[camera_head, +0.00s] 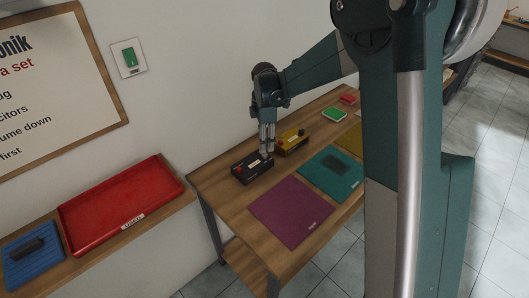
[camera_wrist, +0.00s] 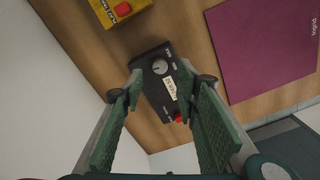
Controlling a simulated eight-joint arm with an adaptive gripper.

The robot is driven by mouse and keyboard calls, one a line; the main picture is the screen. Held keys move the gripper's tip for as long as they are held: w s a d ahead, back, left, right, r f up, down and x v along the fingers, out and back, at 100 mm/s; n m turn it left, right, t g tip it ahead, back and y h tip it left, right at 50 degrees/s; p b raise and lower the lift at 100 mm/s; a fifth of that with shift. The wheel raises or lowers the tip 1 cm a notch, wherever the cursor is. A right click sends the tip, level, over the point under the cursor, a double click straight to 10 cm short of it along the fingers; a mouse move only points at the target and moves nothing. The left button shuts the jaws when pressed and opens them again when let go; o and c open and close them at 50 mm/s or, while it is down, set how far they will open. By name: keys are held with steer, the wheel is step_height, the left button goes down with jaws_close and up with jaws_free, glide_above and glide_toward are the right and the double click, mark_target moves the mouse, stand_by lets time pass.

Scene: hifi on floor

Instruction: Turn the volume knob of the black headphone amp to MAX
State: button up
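The black headphone amp (camera_head: 248,172) sits on the wooden table near the wall. It also shows in the wrist view (camera_wrist: 152,92), with a round grey volume knob (camera_wrist: 160,66), a white label and a red button. My gripper (camera_head: 266,155) points down over the right part of the amp. In the wrist view the two green-padded fingers of my gripper (camera_wrist: 160,82) are apart, one on each side of the amp, with the knob between and slightly beyond the tips. I see no contact with the knob.
A yellow box (camera_head: 292,142) with a red button stands close beside the amp. Purple (camera_head: 290,210) and teal (camera_head: 331,173) mats lie in front. Green (camera_head: 333,115) and red (camera_head: 348,99) items lie farther back. A red tray (camera_head: 122,205) is on a shelf at left.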

mark_target(264, 154)
steer(key=shift+f, duration=2.95)
steer(key=c, duration=0.9)
